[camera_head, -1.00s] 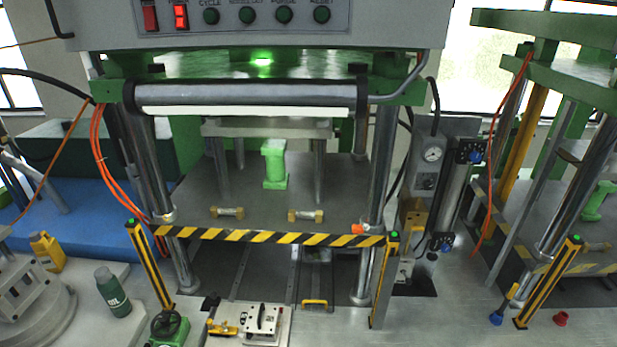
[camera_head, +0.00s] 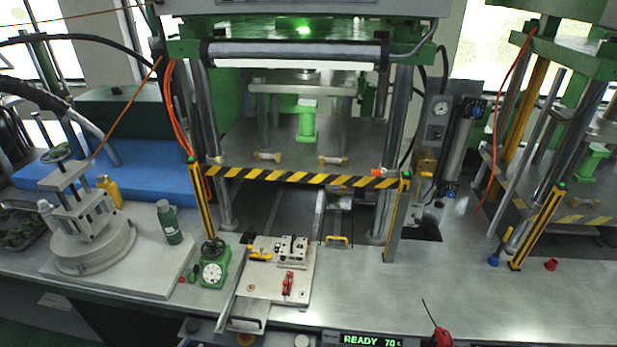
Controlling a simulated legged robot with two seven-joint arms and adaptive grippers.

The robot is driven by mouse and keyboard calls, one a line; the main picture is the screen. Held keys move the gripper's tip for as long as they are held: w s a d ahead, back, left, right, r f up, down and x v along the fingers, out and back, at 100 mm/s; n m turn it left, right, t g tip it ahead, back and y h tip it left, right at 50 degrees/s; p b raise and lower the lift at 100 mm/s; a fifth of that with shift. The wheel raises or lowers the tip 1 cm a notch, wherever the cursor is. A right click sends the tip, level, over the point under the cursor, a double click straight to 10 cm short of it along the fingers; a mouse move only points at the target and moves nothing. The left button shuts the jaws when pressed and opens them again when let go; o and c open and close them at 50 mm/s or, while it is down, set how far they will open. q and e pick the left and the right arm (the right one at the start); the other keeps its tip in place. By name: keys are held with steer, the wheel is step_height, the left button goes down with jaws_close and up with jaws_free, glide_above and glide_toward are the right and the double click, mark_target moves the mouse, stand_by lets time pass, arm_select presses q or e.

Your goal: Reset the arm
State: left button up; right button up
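Neither of my arms nor grippers shows in the head view. The wax injection press (camera_head: 297,52) stands at the centre, with a black and yellow striped bar (camera_head: 305,178) across its front. A green spool-shaped part (camera_head: 307,121) stands upright on the press bed. A metal plate (camera_head: 262,286) with a small clamp block (camera_head: 292,250) and a red-handled part (camera_head: 287,283) sits on the bench in front of the press.
A round-based metal fixture (camera_head: 88,240), a green bottle (camera_head: 168,222) and a yellow bottle (camera_head: 110,190) are at left. A second press (camera_head: 560,150) stands at right. The bench front right of the plate (camera_head: 370,295) is mostly clear.

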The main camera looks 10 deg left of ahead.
arm_select(q)
steer(key=s+f+n+g+y+b, duration=0.1)
steer(key=s+f+n+g+y, duration=0.1)
steer(key=f+n, duration=0.65)
steer(key=s+f+n+g+y, duration=0.25)
steer(key=f+n, duration=0.25)
steer(key=f, duration=0.7)
steer(key=s+d+f+n+g+b, duration=0.1)
steer(key=s+d+f+n+g, duration=0.1)
steer(key=s+d+f+n, duration=0.45)
steer(key=s+d+f+n+g, duration=0.1)
steer(key=s+f+n+g, duration=0.15)
steer(key=f, duration=0.75)
steer(key=s+d+f+n+g+h, duration=0.1)
steer(key=s+d+f+n+g, duration=0.3)
steer(key=s, duration=0.5)
steer(key=s+d+f+n+g+h+b, duration=0.1)
steer(key=s+d+f+n+g, duration=0.2)
steer(key=s+d+f+n, duration=0.5)
steer(key=shift+s+d+f+n+g, duration=0.4)
steer(key=shift+s+d, duration=0.15)
steer(key=shift+s, duration=0.5)
